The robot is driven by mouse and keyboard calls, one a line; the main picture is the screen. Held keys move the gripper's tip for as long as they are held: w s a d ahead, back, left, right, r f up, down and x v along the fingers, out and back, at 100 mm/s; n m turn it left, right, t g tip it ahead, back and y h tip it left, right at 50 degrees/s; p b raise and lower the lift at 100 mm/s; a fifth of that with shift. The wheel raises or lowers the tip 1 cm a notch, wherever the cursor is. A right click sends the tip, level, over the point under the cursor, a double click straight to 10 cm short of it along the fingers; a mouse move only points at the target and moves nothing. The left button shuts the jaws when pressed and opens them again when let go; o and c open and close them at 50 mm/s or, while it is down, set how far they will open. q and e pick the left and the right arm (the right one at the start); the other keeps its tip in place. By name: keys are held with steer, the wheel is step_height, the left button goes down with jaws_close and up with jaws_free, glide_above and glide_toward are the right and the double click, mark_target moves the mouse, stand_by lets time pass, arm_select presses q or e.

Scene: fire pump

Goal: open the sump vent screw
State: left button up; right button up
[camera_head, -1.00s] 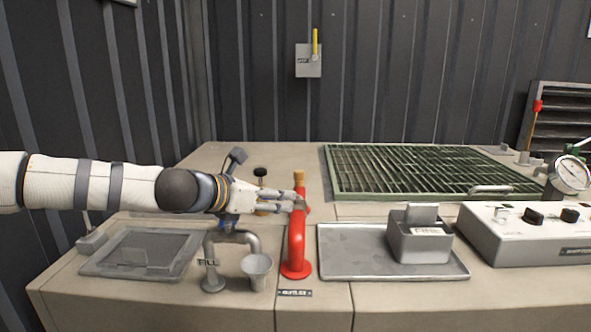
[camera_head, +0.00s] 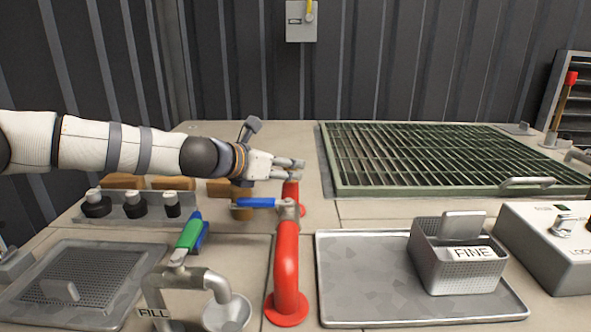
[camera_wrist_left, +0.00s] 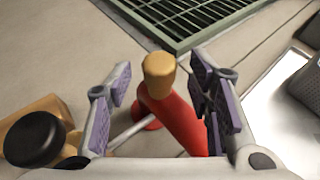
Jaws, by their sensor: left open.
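A red pipe (camera_head: 287,268) rises from the bench near the centre. In the left wrist view a red pipe (camera_wrist_left: 178,120) carries a tan, brass-like cap (camera_wrist_left: 160,72) at its end. My left gripper (camera_head: 302,171) is open in the head view, over the back of the red pipe. In the wrist view its purple-padded fingers (camera_wrist_left: 163,100) stand either side of the capped pipe, with a visible gap and no grip. The cap is hidden in the head view. I see no label naming the sump vent screw. My right gripper is not in view.
A black knob (camera_wrist_left: 35,138) lies left of the fingers. A green grate (camera_head: 420,158), a metal tray (camera_head: 350,290) and a "FINE" basket (camera_head: 455,262) are to the right.

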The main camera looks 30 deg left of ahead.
arm_select(q)
steer(key=shift+x, duration=1.2)
steer(key=shift+w+d+r, duration=0.1)
steer(key=shift+w+r, duration=0.05)
steer(key=shift+w, duration=0.15)
jaws_close()
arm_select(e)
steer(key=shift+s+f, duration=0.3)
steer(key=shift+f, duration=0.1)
